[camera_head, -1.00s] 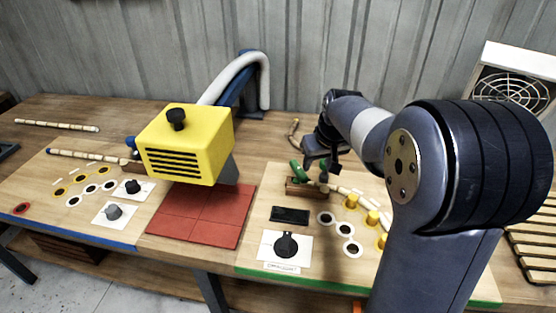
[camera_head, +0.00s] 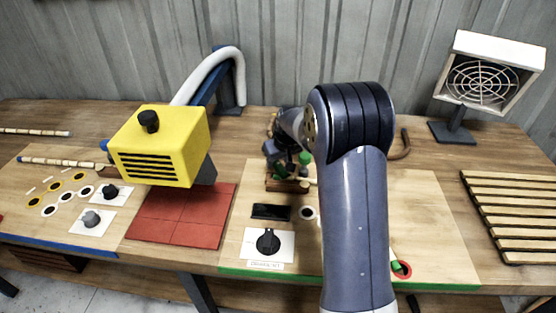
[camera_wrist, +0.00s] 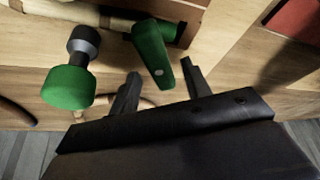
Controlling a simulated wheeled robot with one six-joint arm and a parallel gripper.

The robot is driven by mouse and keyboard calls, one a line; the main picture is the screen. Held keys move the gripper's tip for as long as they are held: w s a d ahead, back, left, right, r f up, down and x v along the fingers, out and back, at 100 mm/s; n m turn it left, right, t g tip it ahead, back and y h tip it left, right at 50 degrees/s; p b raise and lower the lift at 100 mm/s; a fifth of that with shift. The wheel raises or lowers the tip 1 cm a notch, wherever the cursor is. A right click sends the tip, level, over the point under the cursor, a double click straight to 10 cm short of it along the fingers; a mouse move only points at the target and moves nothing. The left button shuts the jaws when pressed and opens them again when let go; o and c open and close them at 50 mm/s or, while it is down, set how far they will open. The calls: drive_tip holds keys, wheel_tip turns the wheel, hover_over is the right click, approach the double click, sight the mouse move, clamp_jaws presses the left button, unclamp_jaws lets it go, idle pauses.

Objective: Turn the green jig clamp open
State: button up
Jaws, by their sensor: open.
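The green jig clamp shows in the wrist view as a tapered green lever (camera_wrist: 152,50) with a pale dot near its free end. It lies beside a wooden block and a pale rattan pole. My gripper (camera_wrist: 161,72) is open, with one dark finger on each side of the lever's free end; I cannot tell whether they touch it. A round green knob (camera_wrist: 68,88) on a dark stem stands left of the fingers. In the head view my gripper (camera_head: 288,165) is at the wooden jig block (camera_head: 287,185), and my arm hides much of the clamp.
A yellow heater box (camera_head: 158,150) hangs over red tiles (camera_head: 180,218) on the left. A black dial (camera_head: 268,241) sits on the green-edged board. A caged fan (camera_head: 485,82) and a slatted rack (camera_head: 510,215) stand at the right.

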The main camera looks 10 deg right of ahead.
drive_tip(key=shift+w+f, duration=0.15)
drive_tip(key=shift+f, duration=0.2)
drive_tip(key=shift+c, duration=0.2)
drive_tip(key=c, duration=0.9)
drive_tip(key=shift+c, duration=0.2)
drive_tip(key=shift+f+n+y+b, duration=0.1)
drive_tip(key=shift+n+y+b, duration=0.4)
drive_tip(key=shift+n+b, duration=0.6)
drive_tip(key=n+y+b, duration=0.1)
drive_tip(key=n+b, duration=0.1)
drive_tip(key=n, duration=0.1)
drive_tip(key=shift+g, duration=0.4)
drive_tip(key=n+g, duration=0.1)
drive_tip(key=n, duration=0.2)
drive_tip(key=n+g+y, duration=0.1)
drive_tip(key=n, duration=0.2)
drive_tip(key=shift+b, duration=0.3)
drive_tip(key=shift+n, duration=0.3)
